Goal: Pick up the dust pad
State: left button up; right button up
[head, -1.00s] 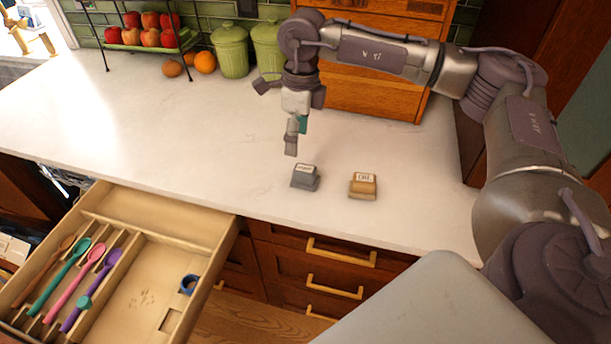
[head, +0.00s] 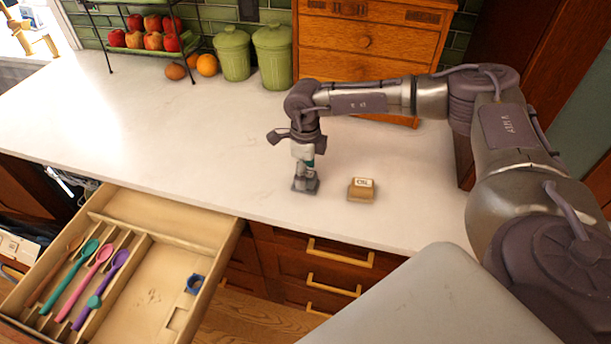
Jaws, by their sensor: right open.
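A grey block-shaped pad (head: 305,187) sits on the white counter near its front edge. A tan pad (head: 361,190) with a white label on top sits to its right, apart from it. The lettering is too small to read surely, so I cannot tell from the labels which one is the dust pad. My right gripper (head: 306,177) points down at the grey pad, with its open fingers at the pad and covering most of its top. I cannot tell whether the fingers touch it. My left gripper is not in view.
Green canisters (head: 273,57) and a wooden drawer chest (head: 366,42) stand at the back. The counter's left part (head: 180,130) is clear.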

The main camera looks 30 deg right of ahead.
aim_at(308, 176)
jog(key=shift+f, duration=0.7)
jog(key=c, duration=1.2)
jog(key=shift+c, duration=0.2)
jog(key=shift+r, duration=0.2)
jog(key=shift+r, duration=0.25)
jog(key=r+b, duration=0.1)
jog(key=s+r+b, duration=0.1)
jog(key=r, duration=0.1)
jog(key=shift+r, duration=0.25)
jog(key=s+r+b, duration=0.3)
jog(key=s+r, duration=0.3)
jog(key=s, duration=0.5)
jog(key=shift+a+r, duration=0.15)
jog(key=shift+r, duration=0.2)
jog(key=shift+w, duration=0.1)
